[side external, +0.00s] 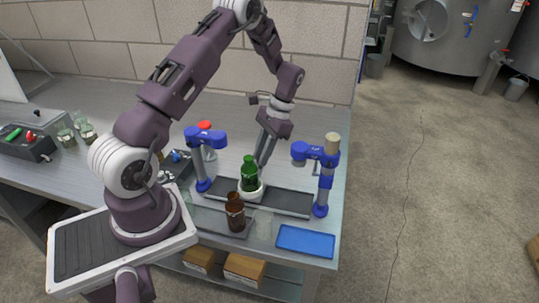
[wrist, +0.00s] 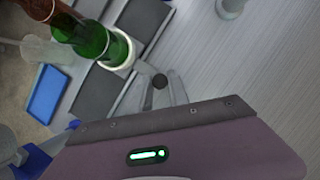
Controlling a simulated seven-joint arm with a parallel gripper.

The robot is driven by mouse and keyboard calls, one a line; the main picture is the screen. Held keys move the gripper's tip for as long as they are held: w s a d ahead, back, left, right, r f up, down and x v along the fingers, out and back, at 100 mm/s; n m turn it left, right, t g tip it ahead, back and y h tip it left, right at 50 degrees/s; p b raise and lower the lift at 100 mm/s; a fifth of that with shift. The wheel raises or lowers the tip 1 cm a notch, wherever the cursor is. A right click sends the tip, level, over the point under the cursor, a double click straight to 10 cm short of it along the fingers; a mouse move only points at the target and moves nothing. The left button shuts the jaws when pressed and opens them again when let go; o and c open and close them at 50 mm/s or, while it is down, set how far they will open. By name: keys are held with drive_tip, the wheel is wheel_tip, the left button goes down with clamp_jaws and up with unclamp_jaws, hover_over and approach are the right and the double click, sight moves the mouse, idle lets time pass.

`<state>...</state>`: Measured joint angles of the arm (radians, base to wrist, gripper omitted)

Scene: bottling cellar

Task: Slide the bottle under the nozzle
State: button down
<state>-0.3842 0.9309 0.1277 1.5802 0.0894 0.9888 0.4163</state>
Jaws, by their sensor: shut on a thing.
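A green bottle (side external: 249,172) stands upright in a white round holder (side external: 251,193) on a dark flat track (side external: 289,202). In the wrist view the bottle (wrist: 92,40) and the holder's white rim (wrist: 124,50) show at the upper left. My gripper (side external: 262,178) reaches down behind the bottle, with its fingers low at the holder. In the wrist view the fingers (wrist: 160,88) are close together and meet the holder's edge; the exact contact is partly hidden. A blue stand (side external: 325,178) with a tan top is right of the bottle, and another blue stand (side external: 204,150) is left. Which carries the nozzle is unclear.
A brown bottle (side external: 235,212) and a clear glass (side external: 263,224) stand in front of the track. A blue tray (side external: 306,240) lies at the front right corner. A switch box (side external: 27,142) and small jars (side external: 82,128) are far left. The track right of the bottle is clear.

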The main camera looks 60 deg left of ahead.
drive_tip(key=s+a, duration=0.5)
drive_tip(key=a, duration=0.1)
drive_tip(key=shift+s, duration=0.35)
drive_tip(key=c, duration=1.3)
unclamp_jaws()
drive_tip(key=shift+o, duration=0.2)
drive_tip(key=shift+d, duration=0.1)
drive_tip(key=shift+w+r, duration=0.1)
drive_tip(key=shift+r, duration=0.15)
drive_tip(key=v, duration=0.6)
drive_tip(key=shift+r, duration=0.3)
drive_tip(key=shift+w, duration=0.1)
